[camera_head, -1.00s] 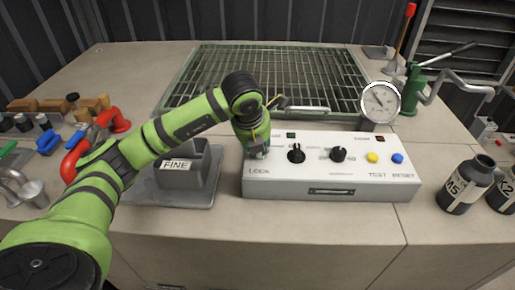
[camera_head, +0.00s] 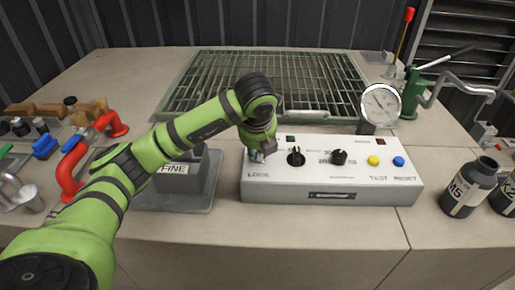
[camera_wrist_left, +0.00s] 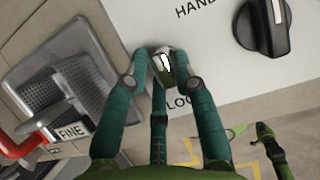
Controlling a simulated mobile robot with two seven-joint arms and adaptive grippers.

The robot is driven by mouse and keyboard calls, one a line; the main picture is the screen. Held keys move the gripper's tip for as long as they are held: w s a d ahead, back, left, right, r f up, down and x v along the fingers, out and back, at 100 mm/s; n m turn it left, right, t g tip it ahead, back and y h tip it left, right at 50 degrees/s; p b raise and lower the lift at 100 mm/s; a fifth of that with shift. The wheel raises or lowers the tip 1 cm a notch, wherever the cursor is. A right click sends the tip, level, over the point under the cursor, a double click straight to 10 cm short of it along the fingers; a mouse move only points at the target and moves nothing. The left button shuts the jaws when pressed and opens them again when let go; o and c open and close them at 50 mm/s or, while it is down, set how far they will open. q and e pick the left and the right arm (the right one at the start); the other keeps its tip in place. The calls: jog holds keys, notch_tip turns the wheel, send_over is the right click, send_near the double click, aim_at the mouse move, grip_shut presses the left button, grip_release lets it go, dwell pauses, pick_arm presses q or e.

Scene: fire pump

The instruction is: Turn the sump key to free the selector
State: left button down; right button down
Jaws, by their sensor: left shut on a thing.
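The white control box (camera_head: 290,187) sits on the bench, with the word LOCK at its left end. My left gripper (camera_head: 262,153) is over that end, above the LOCK label. In the left wrist view its teal fingers (camera_wrist_left: 165,72) are shut around the small metallic sump key (camera_wrist_left: 163,60), most of which they hide. The key's exact angle cannot be told. The black selector knob (camera_head: 296,157) is just right of the gripper; it also shows beside the word HAND in the left wrist view (camera_wrist_left: 263,28).
A second black knob (camera_head: 339,157), a yellow button (camera_head: 373,161) and a blue button (camera_head: 398,162) are further right on the box. A gauge (camera_head: 380,104) stands behind it. The FINE holder (camera_head: 190,175) is close on the left; dark bottles (camera_head: 468,188) stand right.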

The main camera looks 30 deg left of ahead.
pick_arm(q)
jog(key=c, duration=1)
grip_release()
jog(key=v, duration=1.2)
